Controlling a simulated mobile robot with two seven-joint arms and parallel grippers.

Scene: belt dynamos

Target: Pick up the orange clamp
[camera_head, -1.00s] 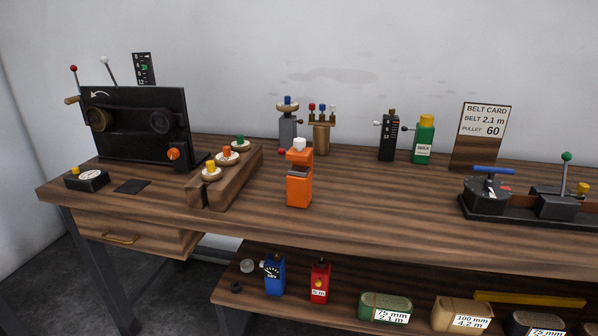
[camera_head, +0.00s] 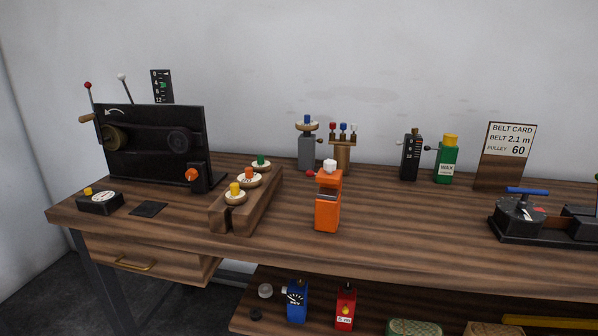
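The orange clamp (camera_head: 328,213) stands upright near the front edge of the wooden workbench (camera_head: 400,228). It has a white knob on top and a grey-lined gap in its upper part. It stands just right of the wooden block that holds several knobbed discs. Nothing is holding it. Neither of my grippers shows in the head view.
The wooden block (camera_head: 262,198) is left of the clamp. A black belt machine (camera_head: 150,148) stands at the back left. A grey post (camera_head: 307,152) and a wooden stand (camera_head: 342,155) are behind the clamp. The bench to its right is clear up to a black device (camera_head: 518,222).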

